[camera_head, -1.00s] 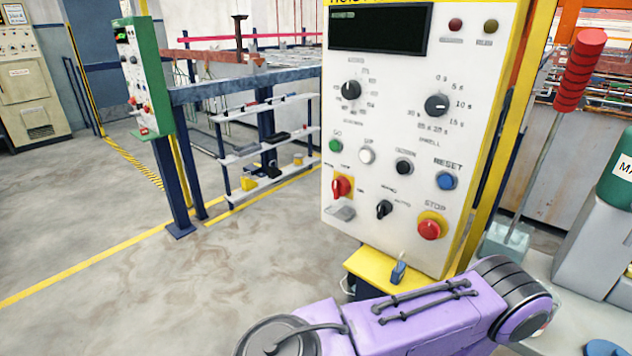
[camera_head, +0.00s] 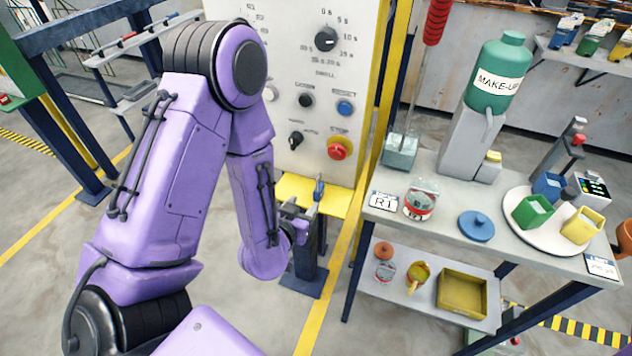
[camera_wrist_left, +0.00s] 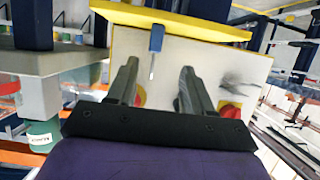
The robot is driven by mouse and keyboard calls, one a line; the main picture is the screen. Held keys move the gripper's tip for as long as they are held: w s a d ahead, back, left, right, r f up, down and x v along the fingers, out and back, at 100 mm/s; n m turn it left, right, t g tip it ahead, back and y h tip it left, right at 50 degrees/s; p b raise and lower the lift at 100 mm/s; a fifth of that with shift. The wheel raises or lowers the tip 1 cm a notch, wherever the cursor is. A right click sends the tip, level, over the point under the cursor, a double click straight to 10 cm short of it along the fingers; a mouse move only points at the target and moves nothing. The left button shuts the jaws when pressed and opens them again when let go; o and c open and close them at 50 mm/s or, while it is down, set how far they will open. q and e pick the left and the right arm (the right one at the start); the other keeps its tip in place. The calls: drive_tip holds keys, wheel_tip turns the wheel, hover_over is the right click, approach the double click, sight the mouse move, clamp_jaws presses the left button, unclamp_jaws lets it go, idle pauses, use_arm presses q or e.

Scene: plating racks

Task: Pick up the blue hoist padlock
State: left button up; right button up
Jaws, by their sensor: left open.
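The blue hoist padlock (camera_head: 318,189) stands at the yellow ledge (camera_head: 333,203) below the white control panel (camera_head: 318,120). In the left wrist view the padlock (camera_wrist_left: 156,39) shows its blue body and thin metal shackle, against the yellow ledge (camera_wrist_left: 200,27). My left gripper (camera_head: 296,207) is beside the padlock in the head view, just to its left. In the wrist view the fingers of my left gripper (camera_wrist_left: 158,72) are apart, with the padlock beyond the gap between them. The gap looks empty. My right gripper is in neither view.
A bench (camera_head: 455,222) with a green make-up tank (camera_head: 499,62), a round white tray (camera_head: 541,238) and a blue lid (camera_head: 476,225) stands to the right. A yellow post (camera_head: 381,90) rises beside the panel. Open floor (camera_head: 220,310) lies in front.

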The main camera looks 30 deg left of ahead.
sight(316, 194)
use_arm(q)
drive_tip(key=b+x, duration=0.1)
drive_tip(key=x, duration=0.1)
drive_tip(key=f+b+x, duration=0.1)
drive_tip(key=b+x, duration=0.1)
drive_tip(key=shift+w+b, duration=0.3)
drive_tip(key=shift+w, duration=0.05)
drive_tip(key=p+x, duration=0.1)
drive_tip(key=x, duration=0.4)
drive_tip(key=shift+w+d+r, duration=0.15)
drive_tip(key=shift+w, duration=0.1)
clamp_jaws()
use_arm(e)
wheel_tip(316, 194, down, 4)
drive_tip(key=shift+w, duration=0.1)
